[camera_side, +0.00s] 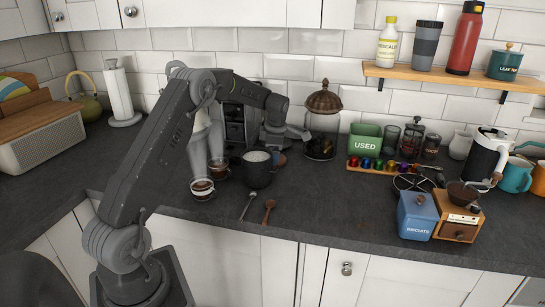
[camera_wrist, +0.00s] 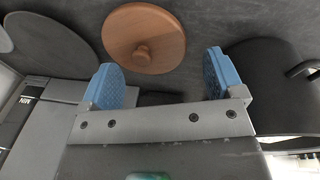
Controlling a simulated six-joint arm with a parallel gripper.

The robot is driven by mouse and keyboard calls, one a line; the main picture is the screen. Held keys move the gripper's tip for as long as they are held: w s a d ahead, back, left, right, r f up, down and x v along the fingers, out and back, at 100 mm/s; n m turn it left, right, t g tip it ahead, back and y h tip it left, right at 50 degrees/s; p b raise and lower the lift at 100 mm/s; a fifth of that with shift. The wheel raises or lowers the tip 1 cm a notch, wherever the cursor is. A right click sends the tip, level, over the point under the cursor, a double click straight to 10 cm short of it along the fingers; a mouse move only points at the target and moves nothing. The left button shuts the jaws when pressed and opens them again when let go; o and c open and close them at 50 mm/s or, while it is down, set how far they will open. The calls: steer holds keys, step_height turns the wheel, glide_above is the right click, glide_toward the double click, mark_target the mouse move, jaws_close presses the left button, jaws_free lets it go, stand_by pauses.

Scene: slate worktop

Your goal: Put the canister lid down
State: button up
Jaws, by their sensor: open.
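A round wooden lid (camera_wrist: 144,38) with a small knob lies on the dark worktop in the wrist view, knob toward the camera. In the side view the lid (camera_side: 281,160) shows as a small brown disc partly hidden beneath my arm's end. My gripper (camera_wrist: 163,68) is open, its two blue pads wide apart with nothing between them. In the wrist view the lid lies just beyond the pads, apart from them. The fingertips are hard to make out in the side view.
A dark pot (camera_side: 258,174) with white contents stands close by on the left. The coffee machine (camera_side: 236,124) is behind, a glass jar (camera_side: 320,146) with a domed lid to the right. The worktop front right of the pot is clear.

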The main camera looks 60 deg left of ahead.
step_height(320, 180, up, 10)
steer(key=d, duration=0.2)
steer(key=s+d+r+m+t, duration=0.1)
steer(key=s+d+r+m, duration=0.45)
steer(key=d, duration=0.35)
steer(key=s+d+r+m+t, duration=0.2)
steer(key=s+d+r+m, duration=0.2)
steer(key=d+m, duration=0.35)
steer(key=s+d+f+m+t+h, duration=0.1)
steer(key=s+d+f+m, duration=0.1)
steer(key=s+d+m, duration=0.5)
steer(key=s+d+f+m+t+h, duration=0.1)
steer(key=s+d+m, duration=0.6)
steer(key=s+m, duration=0.2)
steer(key=s, duration=0.2)
steer(key=shift+s+f+t, duration=0.3)
steer(key=shift+f, duration=0.1)
